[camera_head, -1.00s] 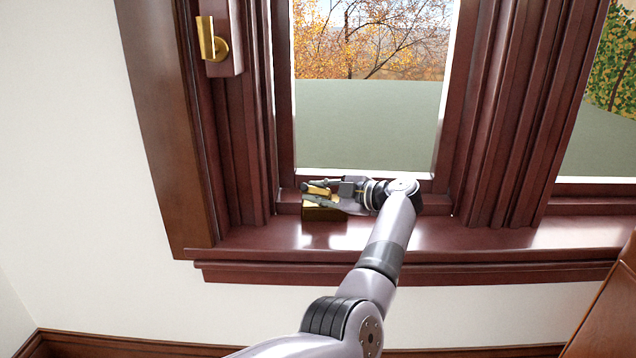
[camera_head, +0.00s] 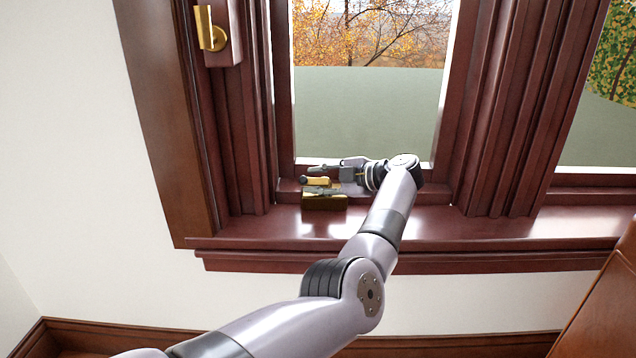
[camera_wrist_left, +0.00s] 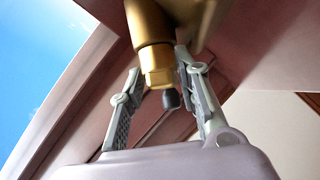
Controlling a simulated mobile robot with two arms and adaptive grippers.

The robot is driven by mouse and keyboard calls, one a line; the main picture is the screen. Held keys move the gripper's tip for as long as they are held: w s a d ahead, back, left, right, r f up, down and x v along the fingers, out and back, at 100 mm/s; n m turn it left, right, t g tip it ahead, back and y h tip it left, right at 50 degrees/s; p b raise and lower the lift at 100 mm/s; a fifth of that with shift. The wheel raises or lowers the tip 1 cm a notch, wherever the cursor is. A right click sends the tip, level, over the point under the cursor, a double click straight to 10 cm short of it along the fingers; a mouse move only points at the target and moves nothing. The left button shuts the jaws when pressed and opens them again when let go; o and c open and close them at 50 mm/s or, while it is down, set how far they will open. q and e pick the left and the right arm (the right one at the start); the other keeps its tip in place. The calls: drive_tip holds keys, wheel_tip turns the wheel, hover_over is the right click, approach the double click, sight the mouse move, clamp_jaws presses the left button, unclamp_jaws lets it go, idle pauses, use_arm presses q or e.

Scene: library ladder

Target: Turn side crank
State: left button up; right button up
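The brass side crank (camera_head: 323,203) sits on the window sill at the foot of the window frame, with its handle (camera_head: 316,182) pointing left in the head view. My left gripper (camera_head: 314,180) is at the crank, one finger on the far side of the handle and one on the near side. In the left wrist view the fingers are spread, and the brass handle (camera_wrist_left: 151,42) with its dark end lies between them. The right finger looks close to the brass; I cannot tell whether it touches. My right gripper is not in view.
A brass latch (camera_head: 210,28) is on the frame at upper left. The dark red sill (camera_head: 480,228) runs right below the window panes, clear beside my arm. A brown wooden piece (camera_head: 605,290) stands at lower right.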

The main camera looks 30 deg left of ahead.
use_arm(q)
drive_tip(key=shift+o, duration=1.4)
drive_tip(key=shift+f, duration=0.15)
drive_tip(key=shift+s, duration=0.1)
drive_tip(key=v, duration=0.8)
